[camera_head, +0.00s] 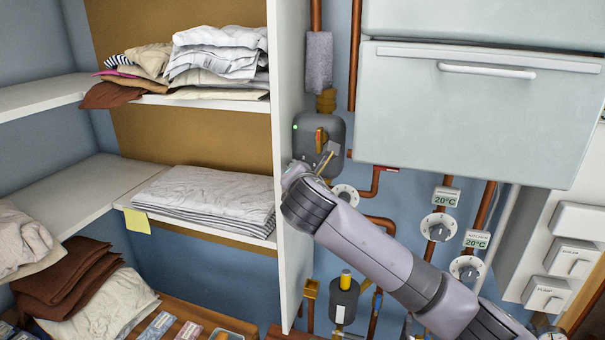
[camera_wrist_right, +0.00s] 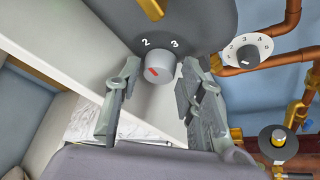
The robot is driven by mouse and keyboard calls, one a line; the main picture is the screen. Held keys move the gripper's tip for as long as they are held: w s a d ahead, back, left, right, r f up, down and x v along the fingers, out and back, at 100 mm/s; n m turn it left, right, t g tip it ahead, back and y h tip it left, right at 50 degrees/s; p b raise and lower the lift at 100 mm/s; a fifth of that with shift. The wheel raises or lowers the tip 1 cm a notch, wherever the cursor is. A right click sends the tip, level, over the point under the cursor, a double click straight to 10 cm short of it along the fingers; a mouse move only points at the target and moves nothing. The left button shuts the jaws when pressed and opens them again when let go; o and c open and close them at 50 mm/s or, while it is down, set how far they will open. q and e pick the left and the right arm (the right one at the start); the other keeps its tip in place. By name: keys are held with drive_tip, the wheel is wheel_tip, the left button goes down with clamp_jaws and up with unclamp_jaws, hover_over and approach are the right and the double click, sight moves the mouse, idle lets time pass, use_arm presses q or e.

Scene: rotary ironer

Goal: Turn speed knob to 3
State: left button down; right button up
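In the right wrist view the speed knob (camera_wrist_right: 160,66) is a round grey dial with a short red mark on its face. The numbers 2 and 3 show above it on the dark grey housing (camera_wrist_right: 195,22). My right gripper (camera_wrist_right: 158,82) is open, one finger on each side of the knob. I cannot tell whether either finger touches it. In the head view the right gripper (camera_head: 308,170) is at the grey pump-like unit (camera_head: 334,128) and hides the knob. My left gripper is not in view.
A white dial (camera_wrist_right: 248,50) and copper pipes (camera_wrist_right: 290,42) lie close on the right in the wrist view. A white shelf side panel (camera_head: 291,235) stands just left of the gripper. Folded linens (camera_head: 205,195) lie on the shelf.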

drive_tip(key=c, duration=0.4)
clamp_jaws()
use_arm(q)
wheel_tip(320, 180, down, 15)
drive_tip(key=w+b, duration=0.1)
drive_tip(key=b, duration=1.4)
use_arm(e)
drive_tip(key=shift+d+f+m+t+y, duration=0.15)
drive_tip(key=shift+m+t, duration=0.65)
drive_tip(key=shift+m, duration=0.95)
drive_tip(key=shift+a+f+m+t+y, duration=0.1)
drive_tip(key=shift+f+m+t+y, duration=0.2)
drive_tip(key=shift+m+t, duration=1)
drive_tip(key=shift+d+f+m+t+y, duration=0.1)
drive_tip(key=shift+f+m+t+y, duration=0.15)
drive_tip(key=shift+m, duration=2)
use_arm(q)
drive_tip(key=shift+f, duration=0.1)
use_arm(e)
drive_tip(key=shift+r, duration=0.1)
drive_tip(key=shift+o, duration=2.1)
unclamp_jaws()
